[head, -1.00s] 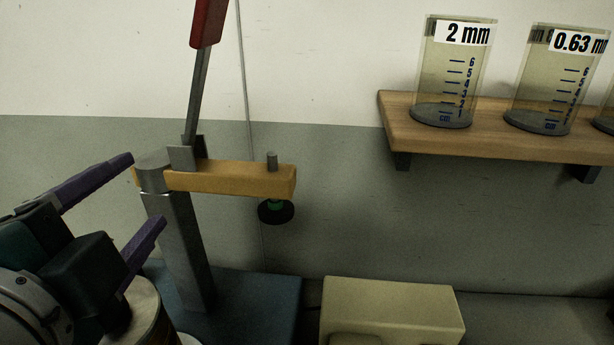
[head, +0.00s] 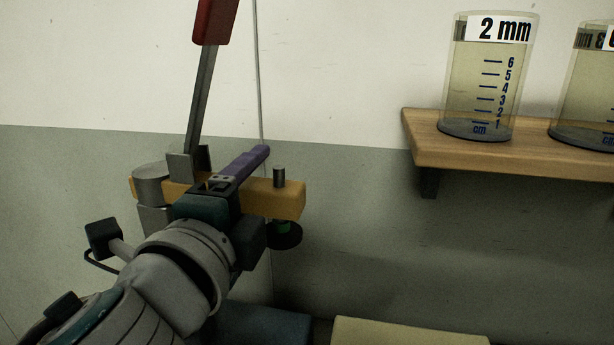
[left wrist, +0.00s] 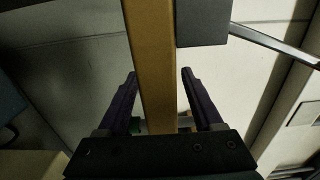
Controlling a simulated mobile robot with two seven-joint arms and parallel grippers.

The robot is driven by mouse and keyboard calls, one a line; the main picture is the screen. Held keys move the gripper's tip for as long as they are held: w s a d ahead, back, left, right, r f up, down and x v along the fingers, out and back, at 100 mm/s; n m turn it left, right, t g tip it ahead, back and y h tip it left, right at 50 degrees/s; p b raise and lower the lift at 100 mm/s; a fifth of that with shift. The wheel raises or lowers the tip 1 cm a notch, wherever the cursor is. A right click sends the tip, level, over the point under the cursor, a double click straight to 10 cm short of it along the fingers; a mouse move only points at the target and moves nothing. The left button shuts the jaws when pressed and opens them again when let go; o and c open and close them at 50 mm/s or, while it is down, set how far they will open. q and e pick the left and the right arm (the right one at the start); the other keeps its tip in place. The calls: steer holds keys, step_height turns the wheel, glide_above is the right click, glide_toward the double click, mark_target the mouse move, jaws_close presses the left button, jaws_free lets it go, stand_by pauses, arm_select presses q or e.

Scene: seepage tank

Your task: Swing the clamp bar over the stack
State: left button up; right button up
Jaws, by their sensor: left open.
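The clamp bar (head: 290,197) is a yellow-orange arm reaching right from the grey post (head: 150,188). A dark round pad (head: 286,235) hangs under its free end. A red-handled lever (head: 213,22) stands upright near the post. My left gripper (head: 250,172) is open at the bar's middle, with one purple finger showing above the bar and the other hidden. In the left wrist view, the bar (left wrist: 152,60) runs between the two open fingers (left wrist: 158,74), with a gap visible on each side. The stack is not visible now. My right gripper is not in view.
A wooden shelf (head: 470,154) at the right holds clear cylinders, one labelled 2 mm (head: 487,85). A blue base (head: 262,325) and a cream block (head: 400,333) show at the bottom edge. The wall between bar and shelf is unobstructed.

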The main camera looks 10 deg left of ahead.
arm_select(q)
steer(key=shift+w, duration=0.35)
jaws_close()
stand_by(0.4)
stand_by(0.9)
